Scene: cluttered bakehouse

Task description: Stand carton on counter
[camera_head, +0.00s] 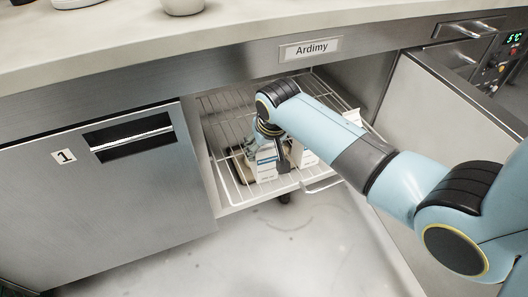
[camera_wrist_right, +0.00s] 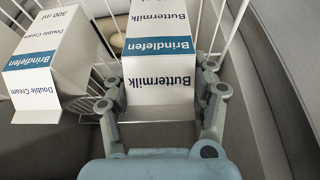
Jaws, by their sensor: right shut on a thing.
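My right gripper (camera_wrist_right: 162,100) is shut on a white carton with a blue band marked Buttermilk (camera_wrist_right: 160,55), one finger on each side of it. In the head view my right gripper (camera_head: 276,150) is down in the open fridge compartment among white cartons (camera_head: 265,170), and my arm partly hides them. A second white and blue carton marked Double Cream (camera_wrist_right: 45,60) stands beside the held one in the wrist view. The pale counter (camera_head: 220,35) runs above the compartment. My left gripper is not in view.
The cartons are at a white wire shelf (camera_head: 237,190) that reaches out of the compartment. A fridge door (camera_head: 440,120) stands open on the right. A shut steel door marked 1 (camera_head: 110,200) is on the left. Pots stand at the counter's back; its front is clear.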

